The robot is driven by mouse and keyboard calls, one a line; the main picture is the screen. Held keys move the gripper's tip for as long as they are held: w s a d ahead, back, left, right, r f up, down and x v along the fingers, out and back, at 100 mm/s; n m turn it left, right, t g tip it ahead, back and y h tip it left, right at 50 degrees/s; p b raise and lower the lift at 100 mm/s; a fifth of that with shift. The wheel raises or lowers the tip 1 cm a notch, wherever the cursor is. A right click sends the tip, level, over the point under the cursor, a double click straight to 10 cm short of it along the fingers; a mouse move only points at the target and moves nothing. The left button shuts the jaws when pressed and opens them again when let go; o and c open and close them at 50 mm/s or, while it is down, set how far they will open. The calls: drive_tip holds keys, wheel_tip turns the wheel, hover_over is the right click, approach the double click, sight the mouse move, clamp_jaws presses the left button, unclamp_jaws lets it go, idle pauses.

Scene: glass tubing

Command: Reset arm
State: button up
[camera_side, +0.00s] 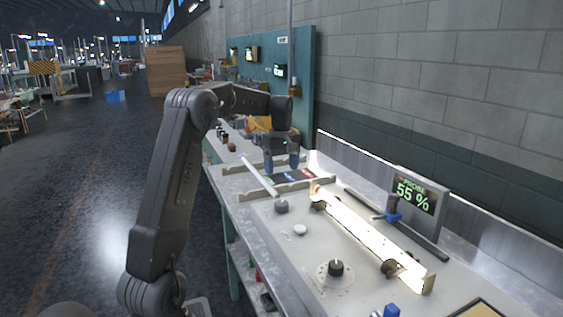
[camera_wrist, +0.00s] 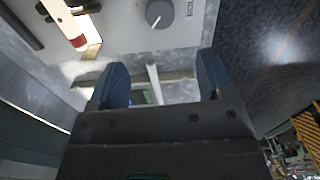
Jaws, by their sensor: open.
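My gripper (camera_side: 282,162) is open, with its two blue fingers pointing down over the bench beyond the grey machine. It also shows in the wrist view (camera_wrist: 162,85), its fingers wide apart. A thin white glass tube (camera_side: 258,175) lies slanted below and beside the fingers. In the wrist view the tube (camera_wrist: 154,84) shows between the fingers, but I see nothing gripped. A bright glowing tube (camera_side: 370,240) rests in dark holders on the machine. Its red end (camera_wrist: 78,42) shows in the wrist view.
The grey machine (camera_side: 300,262) carries knobs (camera_side: 336,268) and a display (camera_side: 413,196) reading 55 %. A dark rail with a blue clamp (camera_side: 392,214) runs beside the glowing tube. A low wall (camera_side: 470,232) edges the bench at the back. Open floor lies left.

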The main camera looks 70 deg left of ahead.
drive_tip(key=shift+r, duration=0.7)
drive_tip(key=shift+d, duration=0.1)
drive_tip(key=d+r+m+t, duration=0.1)
drive_tip(key=d+r+m, duration=0.35)
drive_tip(key=d, duration=0.95)
drive_tip(key=s+d+f+m+t, duration=0.2)
drive_tip(key=s+d+m, duration=0.5)
drive_tip(key=d, duration=0.3)
drive_tip(key=s+d+f+m+t, duration=0.2)
drive_tip(key=s+d+m, duration=0.5)
drive_tip(key=s+d, duration=0.3)
drive_tip(key=shift+d+f+t, duration=0.25)
drive_tip(key=shift+d+t, duration=0.05)
drive_tip(key=shift+d, duration=0.3)
